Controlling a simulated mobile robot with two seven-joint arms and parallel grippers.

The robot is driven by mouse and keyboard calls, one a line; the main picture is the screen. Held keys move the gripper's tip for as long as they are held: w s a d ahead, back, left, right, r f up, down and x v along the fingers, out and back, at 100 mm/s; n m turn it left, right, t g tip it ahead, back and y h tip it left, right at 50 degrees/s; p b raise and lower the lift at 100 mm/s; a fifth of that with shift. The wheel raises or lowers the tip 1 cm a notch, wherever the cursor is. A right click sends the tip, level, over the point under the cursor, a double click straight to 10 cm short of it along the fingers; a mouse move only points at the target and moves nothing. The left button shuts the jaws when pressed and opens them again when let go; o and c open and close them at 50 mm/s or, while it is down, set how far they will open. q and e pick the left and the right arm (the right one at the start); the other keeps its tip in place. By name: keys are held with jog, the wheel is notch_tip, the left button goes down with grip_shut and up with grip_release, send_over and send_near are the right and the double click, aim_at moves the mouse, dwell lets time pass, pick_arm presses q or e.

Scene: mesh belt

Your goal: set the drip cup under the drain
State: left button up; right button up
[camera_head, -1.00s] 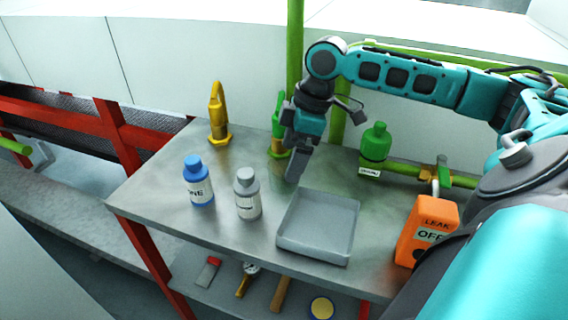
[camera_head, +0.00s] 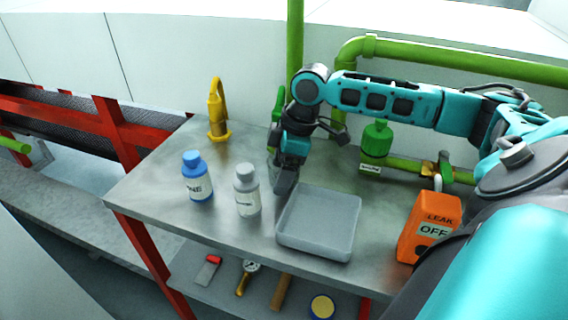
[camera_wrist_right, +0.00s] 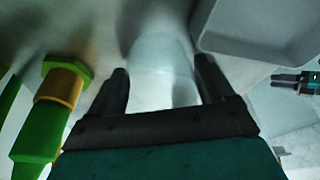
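My right gripper (camera_head: 283,186) points down just behind the tray's left back corner. In the right wrist view its two fingers (camera_wrist_right: 163,72) stand wide apart on either side of a pale, partly see-through rounded thing (camera_wrist_right: 165,85), which may be the drip cup. I cannot tell whether the fingers press on it. In the head view no cup shows clearly; the gripper may hide it. A green fitting with a brass nut (camera_wrist_right: 60,85) is left of the gripper in the wrist view; in the head view its green part (camera_head: 279,103) is mostly behind my wrist. I cannot tell which fitting is the drain.
A grey tray (camera_head: 287,239) lies right of the gripper. A grey bottle (camera_head: 247,193) and a blue bottle (camera_head: 196,180) stand to the left. A yellow fitting (camera_head: 218,112), green bottle-shaped part (camera_head: 376,142) and orange LEAK OFF box (camera_head: 428,228) are around. Tools lie on the lower shelf.

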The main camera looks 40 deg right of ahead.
pick_arm(q)
jog(key=shift+s+a+f, duration=0.15)
jog(key=shift+f, duration=0.15)
pick_arm(e)
jog(key=c, duration=0.8)
jog(key=shift+o, duration=0.2)
jog(key=shift+r, duration=0.1)
pick_arm(q)
jog(key=shift+s+a+r+p, duration=0.15)
jog(key=shift+r+p, duration=0.8)
jog(key=shift+p, duration=0.2)
jog(key=shift+s+a+r+p, duration=0.1)
jog(key=shift+r+p, duration=0.85)
jog(key=shift+p, duration=0.15)
pick_arm(e)
notch_tip(320, 180, up, 20)
pick_arm(q)
jog(key=shift+y, duration=0.3)
pick_arm(e)
jog(key=a+f+m+h, duration=0.1)
jog(key=a+f+m, duration=0.3)
jog(key=a, duration=0.4)
jog(key=a+f+m+t+h, duration=0.1)
jog(key=a+f+m, duration=0.3)
jog(key=a+m, duration=0.2)
jog(key=shift+a, duration=0.95)
